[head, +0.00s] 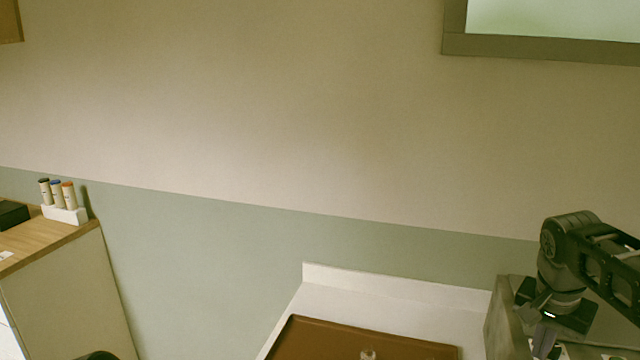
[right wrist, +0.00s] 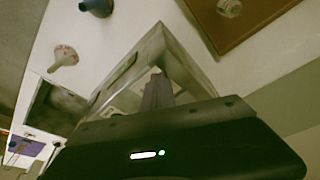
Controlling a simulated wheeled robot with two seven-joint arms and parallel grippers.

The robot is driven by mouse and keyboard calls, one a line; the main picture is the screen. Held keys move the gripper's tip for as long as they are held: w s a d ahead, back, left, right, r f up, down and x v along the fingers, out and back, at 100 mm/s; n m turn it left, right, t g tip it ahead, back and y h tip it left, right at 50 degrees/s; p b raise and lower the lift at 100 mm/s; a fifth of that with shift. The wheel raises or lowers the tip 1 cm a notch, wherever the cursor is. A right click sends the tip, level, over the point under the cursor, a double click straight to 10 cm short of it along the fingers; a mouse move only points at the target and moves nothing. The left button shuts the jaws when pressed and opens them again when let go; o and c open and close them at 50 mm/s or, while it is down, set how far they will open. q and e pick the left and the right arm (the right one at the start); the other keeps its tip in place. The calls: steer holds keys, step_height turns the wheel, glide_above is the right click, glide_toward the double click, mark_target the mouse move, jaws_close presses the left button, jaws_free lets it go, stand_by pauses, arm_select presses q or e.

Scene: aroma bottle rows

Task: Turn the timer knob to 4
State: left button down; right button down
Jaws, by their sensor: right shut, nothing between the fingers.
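My right gripper (head: 546,346) comes in from the right at the lower right of the head view, pointing down, its tips near the bottom edge. It is shut and empty. In the right wrist view its fingers (right wrist: 157,85) point at a grey box-like body (right wrist: 190,65). The same grey body (head: 497,318) stands beside the gripper in the head view. I cannot tell whether they touch. No timer knob or number can be made out; the gripper may hide it.
A brown tray or board (head: 365,342) lies on the white counter (head: 390,302), left of the grey body. A white holder (head: 66,214) with three capped bottles stands on a wooden-topped cabinet (head: 30,238) at far left. A pale knob-like object (right wrist: 64,57) shows in the wrist view.

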steer(key=p+v, duration=0.1)
steer(key=v, duration=0.1)
steer(key=p+v, duration=0.2)
steer(key=w+d+p+v, duration=0.1)
steer(key=p+v, duration=0.1)
steer(key=shift+r, duration=0.15)
stand_by(0.5)
